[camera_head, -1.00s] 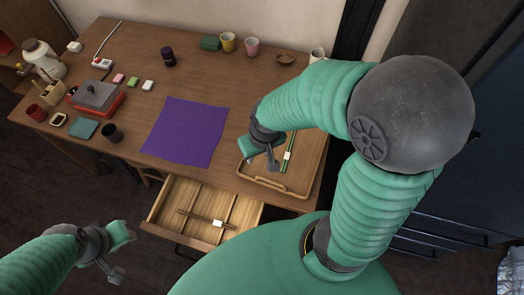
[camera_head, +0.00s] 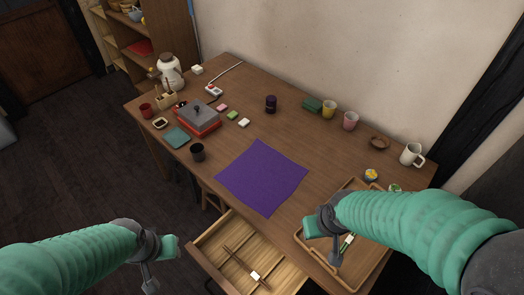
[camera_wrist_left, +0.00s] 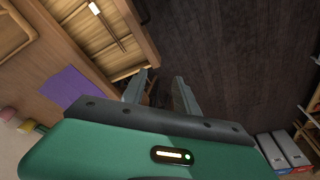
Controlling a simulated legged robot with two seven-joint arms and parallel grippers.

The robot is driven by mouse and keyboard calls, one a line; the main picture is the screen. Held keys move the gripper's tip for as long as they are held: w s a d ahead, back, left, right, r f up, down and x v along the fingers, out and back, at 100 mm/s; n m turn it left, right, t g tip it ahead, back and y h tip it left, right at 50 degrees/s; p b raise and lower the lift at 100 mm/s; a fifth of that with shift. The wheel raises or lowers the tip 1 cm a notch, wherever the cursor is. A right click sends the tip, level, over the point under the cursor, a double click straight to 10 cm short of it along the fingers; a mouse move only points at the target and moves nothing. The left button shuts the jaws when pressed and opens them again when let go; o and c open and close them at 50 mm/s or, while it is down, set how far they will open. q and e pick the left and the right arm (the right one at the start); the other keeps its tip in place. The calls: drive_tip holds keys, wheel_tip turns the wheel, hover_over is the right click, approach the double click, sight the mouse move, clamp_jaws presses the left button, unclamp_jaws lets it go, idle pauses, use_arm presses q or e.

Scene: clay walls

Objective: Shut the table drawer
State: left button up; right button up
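The wooden table drawer (camera_head: 214,245) is pulled out from the table's front side, below the purple cloth. The drawer also shows at the top left of the left wrist view (camera_wrist_left: 82,38). My left gripper (camera_head: 162,264) is open and empty, left of the drawer and apart from it; its spread fingers show in the wrist view (camera_wrist_left: 160,86). The drawer's near end is cut off by the frame.
The wooden tray (camera_head: 376,262) lies at the right end. A stool (camera_head: 211,199) stands under the table.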

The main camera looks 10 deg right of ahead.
use_arm(q)
drive_tip(key=shift+d+r, duration=0.1)
drive_tip(key=shift+d, duration=0.15)
drive_tip(key=shift+c, duration=0.3)
